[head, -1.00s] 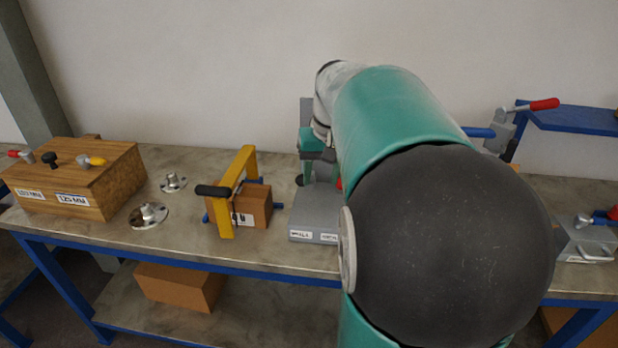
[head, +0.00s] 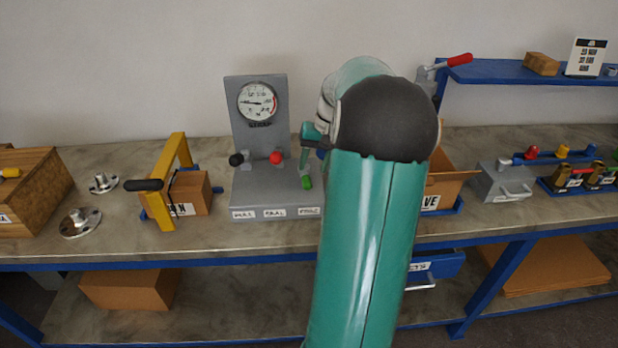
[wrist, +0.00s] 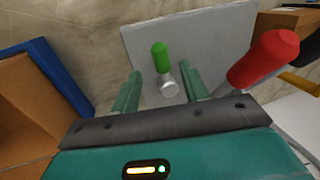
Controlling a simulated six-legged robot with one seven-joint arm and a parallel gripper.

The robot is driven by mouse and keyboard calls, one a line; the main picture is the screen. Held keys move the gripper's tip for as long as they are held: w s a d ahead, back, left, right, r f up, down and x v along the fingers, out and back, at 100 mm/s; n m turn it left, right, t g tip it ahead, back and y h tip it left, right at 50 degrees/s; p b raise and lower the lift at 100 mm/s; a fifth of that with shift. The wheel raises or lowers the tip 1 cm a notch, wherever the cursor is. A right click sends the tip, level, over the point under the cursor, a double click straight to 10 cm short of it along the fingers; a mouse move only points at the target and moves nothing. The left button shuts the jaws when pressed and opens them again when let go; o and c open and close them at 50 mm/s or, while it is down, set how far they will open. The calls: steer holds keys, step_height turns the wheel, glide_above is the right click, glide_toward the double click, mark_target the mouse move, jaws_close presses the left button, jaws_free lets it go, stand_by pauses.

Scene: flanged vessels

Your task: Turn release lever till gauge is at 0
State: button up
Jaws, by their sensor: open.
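The grey gauge stand (head: 243,130) stands on the bench, with a round white gauge (head: 257,101) on its upright plate. The gauge needle points roughly left; its numbers are too small to read surely. The stand has a black-knobbed lever (head: 236,160), a red-knobbed lever (head: 275,158) and a green-handled lever (head: 307,182). Labels on the front edge are not legible enough to tell which is the release lever. My gripper (wrist: 162,72) is open, its fingers on either side of the green lever (wrist: 160,56) in the wrist view. The red lever (wrist: 264,60) is just right of the fingers.
A yellow-framed clamp with a cardboard box (head: 190,194) stands left of the stand. An open cardboard box (head: 448,184) in a blue tray is to the right, partly behind my arm. A grey case (head: 505,182) and a raised blue shelf (head: 500,70) are farther right.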

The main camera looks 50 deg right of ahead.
mark_target(308, 180)
steer(key=x, duration=0.5)
steer(key=shift+w+f, duration=0.1)
steer(key=shift+f, duration=0.15)
steer(key=shift+a, duration=0.1)
jaws_close()
